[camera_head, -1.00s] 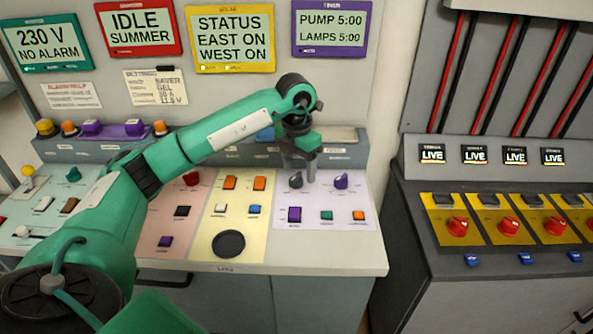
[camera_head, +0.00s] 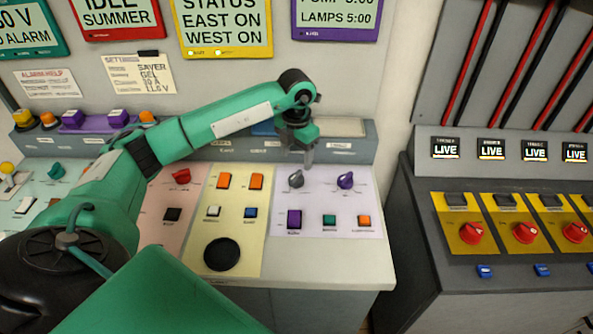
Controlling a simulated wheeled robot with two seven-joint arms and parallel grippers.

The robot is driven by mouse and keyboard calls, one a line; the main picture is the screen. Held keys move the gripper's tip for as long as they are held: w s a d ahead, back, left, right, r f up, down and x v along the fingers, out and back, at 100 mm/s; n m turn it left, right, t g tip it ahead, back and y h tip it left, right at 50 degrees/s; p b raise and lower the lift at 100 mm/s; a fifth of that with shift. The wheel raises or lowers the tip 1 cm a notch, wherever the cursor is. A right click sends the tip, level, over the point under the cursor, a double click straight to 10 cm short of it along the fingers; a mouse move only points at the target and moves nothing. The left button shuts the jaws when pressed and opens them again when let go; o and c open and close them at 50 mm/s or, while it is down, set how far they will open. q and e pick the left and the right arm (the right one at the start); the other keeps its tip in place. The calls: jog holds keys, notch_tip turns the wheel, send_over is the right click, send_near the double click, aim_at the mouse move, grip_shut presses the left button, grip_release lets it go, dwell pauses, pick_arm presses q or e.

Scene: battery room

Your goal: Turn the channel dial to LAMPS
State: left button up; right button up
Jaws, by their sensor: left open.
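The lilac panel on the console carries a dark grey dial (camera_head: 296,179) and a purple dial (camera_head: 345,180). Their labels are too small to read, so I cannot tell which one is the channel dial or where it points. My left gripper (camera_head: 308,165) is open and points down just behind and between the two dials, nearer the grey one. It holds nothing, and I cannot see it touching either dial. The purple-framed screen (camera_head: 334,20) above shows LAMPS 5:00, its top line partly cut off. My right gripper is not in view.
A separate cabinet with red knobs (camera_head: 471,232) stands right, across a gap.

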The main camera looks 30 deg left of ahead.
aim_at(297, 174)
pick_arm(q)
notch_tip(297, 174, down, 6)
jog(key=shift+f+p, duration=0.2)
jog(key=shift+p, duration=0.45)
jog(key=shift+f, duration=0.35)
jog(key=shift+w+a+f, duration=0.1)
jog(key=shift+f, duration=0.35)
jog(key=c, duration=0.9)
jog(key=shift+c, duration=0.4)
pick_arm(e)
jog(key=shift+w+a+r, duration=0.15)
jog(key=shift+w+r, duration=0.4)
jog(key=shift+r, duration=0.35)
